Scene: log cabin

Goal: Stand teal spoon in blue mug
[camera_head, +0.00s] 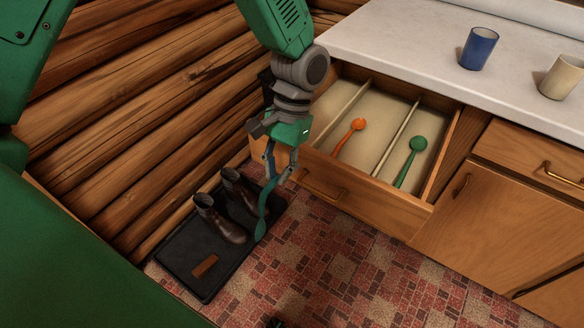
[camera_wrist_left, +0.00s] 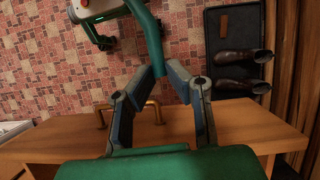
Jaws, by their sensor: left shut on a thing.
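My left gripper (camera_head: 277,176) is shut on the teal spoon (camera_head: 262,215), in front of the open drawer and above the floor. The spoon hangs steeply, its bowl low beside the boot tray. In the left wrist view the spoon (camera_wrist_left: 149,35) runs up from between the fingertips (camera_wrist_left: 160,82), and its far end is cut off by the frame's top edge. The blue mug (camera_head: 479,48) stands upright on the white counter at the upper right, well away from the gripper. The mug's inside bottom is hidden.
The open drawer (camera_head: 372,185) holds an orange spoon (camera_head: 350,134) and a green spoon (camera_head: 410,160) in separate compartments. A beige mug (camera_head: 562,77) stands right of the blue mug on the counter (camera_head: 400,38). Brown boots (camera_head: 222,221) stand on a black tray (camera_head: 180,262) by the log wall.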

